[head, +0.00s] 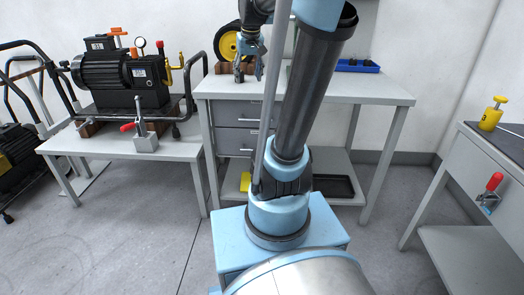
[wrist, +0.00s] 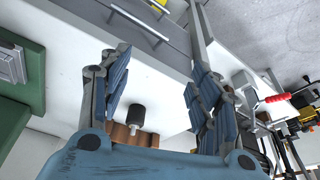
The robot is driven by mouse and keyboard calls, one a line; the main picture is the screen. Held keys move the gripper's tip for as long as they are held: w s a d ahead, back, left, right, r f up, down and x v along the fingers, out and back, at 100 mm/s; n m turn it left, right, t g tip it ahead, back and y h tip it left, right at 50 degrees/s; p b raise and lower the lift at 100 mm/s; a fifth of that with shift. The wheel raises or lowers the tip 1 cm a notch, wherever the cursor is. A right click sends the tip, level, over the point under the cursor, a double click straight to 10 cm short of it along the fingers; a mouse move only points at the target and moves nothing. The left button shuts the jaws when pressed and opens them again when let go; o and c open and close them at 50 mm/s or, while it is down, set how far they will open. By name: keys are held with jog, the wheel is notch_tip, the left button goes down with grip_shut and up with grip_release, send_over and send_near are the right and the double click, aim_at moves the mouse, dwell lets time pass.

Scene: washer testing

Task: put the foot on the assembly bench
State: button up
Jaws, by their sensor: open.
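A dark cylinder with a short metal stud (wrist: 136,115), which looks like the foot, lies on the white top of the middle bench beside a brown block. My gripper (head: 248,72) is over the left part of this bench (head: 370,90). In the wrist view my gripper (wrist: 155,100) is open, with one finger on each side of the dark cylinder and visible gaps between. Whether the cylinder is held off the top or rests on it is hard to tell. In the head view I cannot make it out. I cannot tell which table is the assembly bench.
A blue tray (head: 357,66) sits at the bench's back right. The left table bears a pump (head: 120,80) and a red-handled clamp (head: 145,138). The right table holds a yellow bottle (head: 492,115). The bench's front right is clear.

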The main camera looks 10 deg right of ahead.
jog(key=s+f+g, duration=0.1)
jog(key=s+f, duration=1.8)
jog(key=s, duration=0.5)
jog(key=shift+a+f, duration=0.15)
jog(key=shift+f, duration=0.1)
jog(key=shift+w, duration=0.1)
jog(key=shift+c, duration=0.2)
